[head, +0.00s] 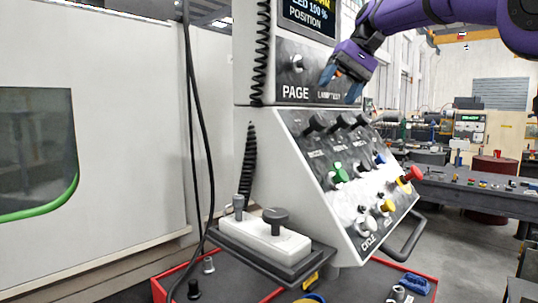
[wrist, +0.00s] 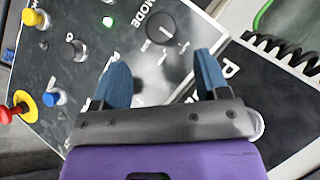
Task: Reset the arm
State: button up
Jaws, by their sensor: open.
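My gripper (head: 343,82) has blue fingertips on a purple arm. In the head view it is at the upper middle right, in front of the panel's PAGE section. In the wrist view the two blue fingers of my gripper (wrist: 163,80) are spread apart with nothing between them. A black MODE knob (wrist: 160,28) shows beyond the gap between the fingers. I cannot tell whether the fingers touch the panel.
The sloped control panel (head: 310,165) carries several knobs, a green button (head: 338,172) and a red knob (head: 411,175). Below it is a grey-white box (head: 262,238) with a dark knob. A red-edged tray (head: 235,285) stands at the bottom. Black cables hang at left.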

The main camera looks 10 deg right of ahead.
jog(key=s+d+f+t+h, duration=0.2)
jog(key=s+f+t+h, duration=0.3)
jog(key=s+f, duration=1.9)
jog(key=s, duration=0.5)
jog(key=shift+f+h, duration=0.4)
jog(key=shift+c, duration=0.2)
